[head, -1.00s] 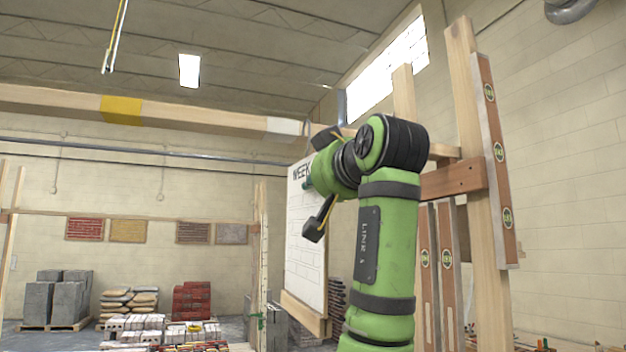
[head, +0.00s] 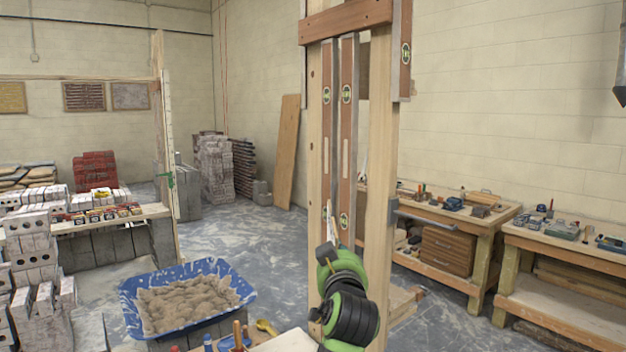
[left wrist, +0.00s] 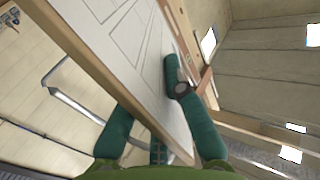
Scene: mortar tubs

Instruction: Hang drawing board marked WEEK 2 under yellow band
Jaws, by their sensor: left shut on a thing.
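In the left wrist view, my left gripper (left wrist: 147,100) has its dark green fingers on either side of a drawing board (left wrist: 105,25), shut on it. The board has a white face with thin drawn lines and a wooden edge. Its week marking cannot be read now. In the head view, a green and black arm of mine (head: 345,300) shows at the bottom middle, in front of the wooden post; which arm it is and its jaw state are unclear. The yellow band is not visible in the head view.
A wooden post (head: 380,190) with hanging spirit levels (head: 347,130) stands in the middle. A blue tub of mortar (head: 135,290) is at lower left, near brick stacks. Workbenches with tools (head: 455,215) line the right wall. Open floor (head: 245,235) lies behind the tub.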

